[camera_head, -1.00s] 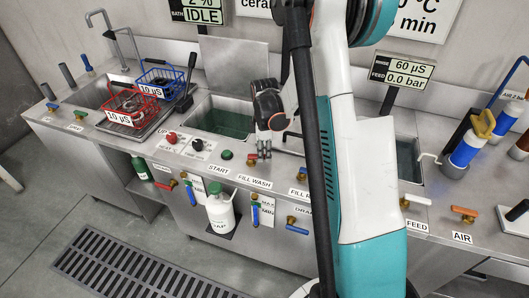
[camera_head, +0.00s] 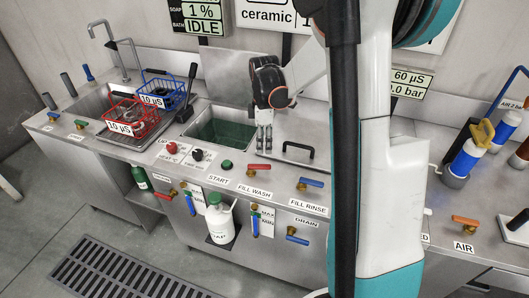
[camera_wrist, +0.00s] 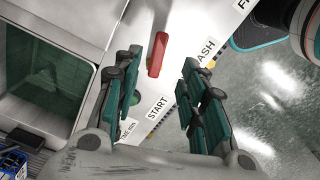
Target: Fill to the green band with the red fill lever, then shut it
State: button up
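The red fill lever (camera_head: 258,167) is on the sink front above the FILL WASH label (camera_head: 254,190); it also shows in the wrist view (camera_wrist: 157,55). It lies crosswise in the head view. My gripper (camera_head: 264,148) is above and behind it, pointing down. In the wrist view its two fingers (camera_wrist: 175,58) are spread and empty, with the lever by the left fingertip; I cannot tell whether they touch. A sight tube (camera_head: 255,221) with a MAX/MIN label hangs below. I cannot make out its green band. The wash basin (camera_head: 188,132) holds dark green liquid.
A blue FILL RINSE lever (camera_head: 311,183) is to the right, and a green START button (camera_head: 227,164) to the left. A lid with a black handle (camera_head: 298,147) lies right of my gripper. Red (camera_head: 143,126) and blue (camera_head: 177,95) baskets stand at left.

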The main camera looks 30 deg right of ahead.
notch_tip(320, 180, up, 2)
jog(key=shift+r, duration=0.15)
dwell(1.1)
